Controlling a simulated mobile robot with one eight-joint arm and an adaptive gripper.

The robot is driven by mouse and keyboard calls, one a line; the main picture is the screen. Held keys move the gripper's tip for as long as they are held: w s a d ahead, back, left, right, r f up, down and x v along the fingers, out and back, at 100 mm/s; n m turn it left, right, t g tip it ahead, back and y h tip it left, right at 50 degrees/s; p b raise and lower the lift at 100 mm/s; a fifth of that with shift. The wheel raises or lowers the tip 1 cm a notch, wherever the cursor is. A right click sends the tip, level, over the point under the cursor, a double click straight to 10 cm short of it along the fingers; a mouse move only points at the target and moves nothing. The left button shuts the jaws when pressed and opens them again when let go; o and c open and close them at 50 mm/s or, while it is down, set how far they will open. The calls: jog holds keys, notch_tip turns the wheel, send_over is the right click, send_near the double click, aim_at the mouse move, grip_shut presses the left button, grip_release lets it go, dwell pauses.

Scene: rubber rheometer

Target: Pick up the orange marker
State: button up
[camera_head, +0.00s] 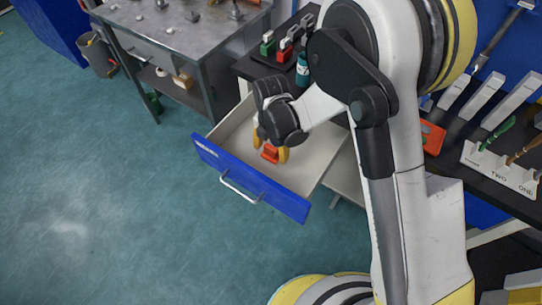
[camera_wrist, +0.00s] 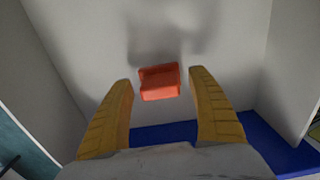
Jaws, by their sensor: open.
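An orange block-like object (camera_wrist: 159,82), the only orange thing inside the drawer, lies on the drawer's light floor. In the head view the orange object (camera_head: 270,153) shows just beneath my gripper (camera_head: 269,147). In the wrist view my gripper (camera_wrist: 161,98) is open, with one yellow finger on each side of the object and a gap to it on both sides. Its near face is lit and its top looks recessed. I cannot tell how far above the drawer floor the fingertips are.
The open drawer (camera_head: 318,178) has a blue front (camera_head: 250,178) with a metal handle, and its walls surround my gripper. A dark bench (camera_head: 455,165) with a labelled rack (camera_head: 500,168) stands right. A metal table (camera_head: 180,35) stands at the back left. The green floor at left is clear.

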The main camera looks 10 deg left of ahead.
jog(key=shift+f, duration=0.5)
jog(key=shift+r, duration=0.1)
jog(key=c, duration=1.3)
jog(key=shift+r+p, duration=0.35)
jog(key=shift+r, duration=0.2)
jog(key=r+p, duration=0.1)
jog(key=r, duration=0.1)
jog(key=d+r+p, duration=0.1)
jog(key=r, duration=0.1)
jog(key=shift+s, duration=0.15)
jog(key=s+d+r+p, duration=0.1)
jog(key=d+r, duration=0.1)
jog(key=d, duration=0.1)
jog(key=s+d+r+p, duration=0.1)
jog(key=d+r, duration=0.1)
jog(key=d, duration=0.1)
jog(key=s+d+r+p, duration=0.1)
jog(key=d+r, duration=0.1)
jog(key=d, duration=0.2)
jog(key=shift+s+p, duration=0.3)
